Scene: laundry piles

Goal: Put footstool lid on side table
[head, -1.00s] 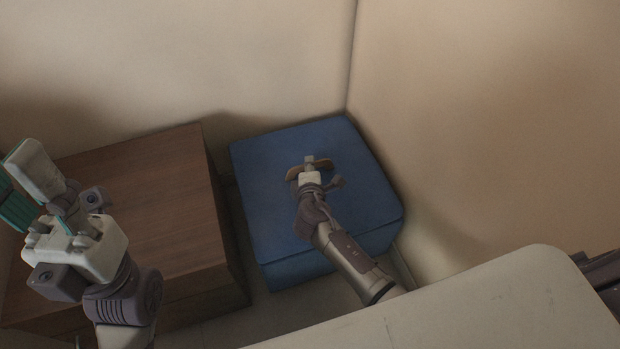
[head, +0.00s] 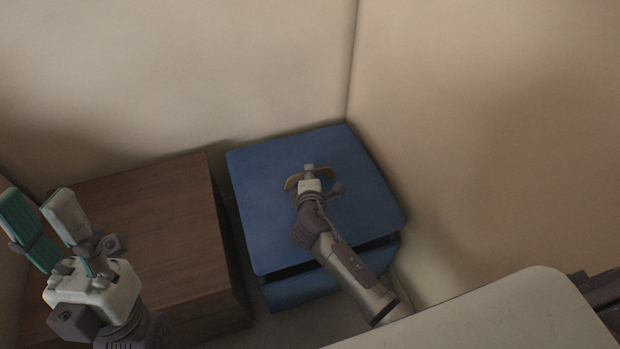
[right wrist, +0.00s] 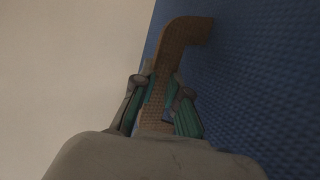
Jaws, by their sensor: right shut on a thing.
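The footstool lid (head: 265,205) is a blue square cushion top with a tan strap handle (head: 292,181). It is raised off the blue footstool base (head: 302,289), with a dark gap along its front edge. My right gripper (head: 309,172) is shut on the handle at the lid's middle. The right wrist view shows the fingers on both sides of the strap handle (right wrist: 187,32), beside the blue woven lid (right wrist: 255,85). The side table (head: 165,215) is brown wood with a bare top, left of the footstool. My left gripper (head: 42,217) is open and empty over the table's left part.
Beige walls (head: 480,120) meet in the corner behind the footstool. A narrow gap separates the side table from the footstool. The table's visible top is clear apart from my left arm above it.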

